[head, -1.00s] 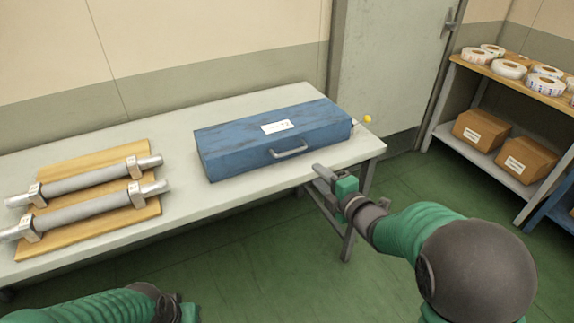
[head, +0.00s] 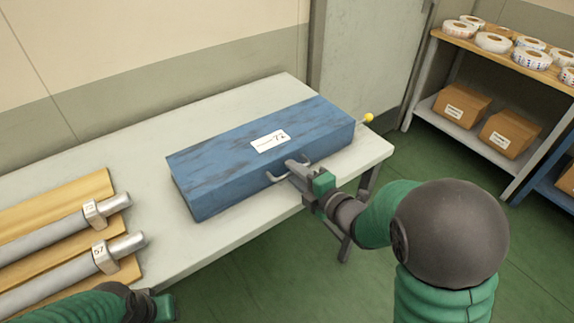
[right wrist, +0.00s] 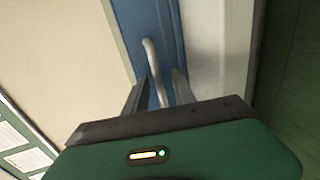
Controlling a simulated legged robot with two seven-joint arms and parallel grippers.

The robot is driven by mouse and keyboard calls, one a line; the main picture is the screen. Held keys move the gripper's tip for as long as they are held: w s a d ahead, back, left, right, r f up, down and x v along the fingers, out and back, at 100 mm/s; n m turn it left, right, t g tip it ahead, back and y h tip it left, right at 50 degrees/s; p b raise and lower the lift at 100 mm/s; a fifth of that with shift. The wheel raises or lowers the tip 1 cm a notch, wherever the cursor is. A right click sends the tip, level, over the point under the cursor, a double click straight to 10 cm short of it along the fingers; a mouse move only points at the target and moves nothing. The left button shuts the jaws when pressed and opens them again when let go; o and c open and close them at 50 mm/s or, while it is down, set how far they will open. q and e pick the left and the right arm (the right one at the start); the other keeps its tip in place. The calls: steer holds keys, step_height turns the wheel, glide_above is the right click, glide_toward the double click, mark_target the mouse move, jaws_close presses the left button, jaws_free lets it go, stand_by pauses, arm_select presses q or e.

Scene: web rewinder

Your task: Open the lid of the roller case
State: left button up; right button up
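The blue roller case (head: 225,165) lies on the table with its lid closed and a white label on top. Its grey bar handle (head: 278,178) is on the front face. My right gripper (head: 294,168) is at the handle, covering its middle part in the head view. In the right wrist view the handle (right wrist: 153,62) runs between the two fingers (right wrist: 158,90), which stand apart with gaps on its sides. My left gripper (head: 164,306) is low at the bottom left, away from the case; its fingers cannot be made out.
The table (head: 240,250) is bare in front of the case. Metal rollers (head: 60,230) with numbered end blocks lie on a wooden board (head: 45,200) at the left. A shelf (head: 450,130) with tape rolls and cartons stands right.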

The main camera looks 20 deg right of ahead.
steer(key=shift+s+d+r, duration=0.1)
steer(key=shift+s+d, duration=0.05)
steer(key=c, duration=0.6)
jaws_close()
steer(key=shift+f, duration=0.3)
stand_by(0.4)
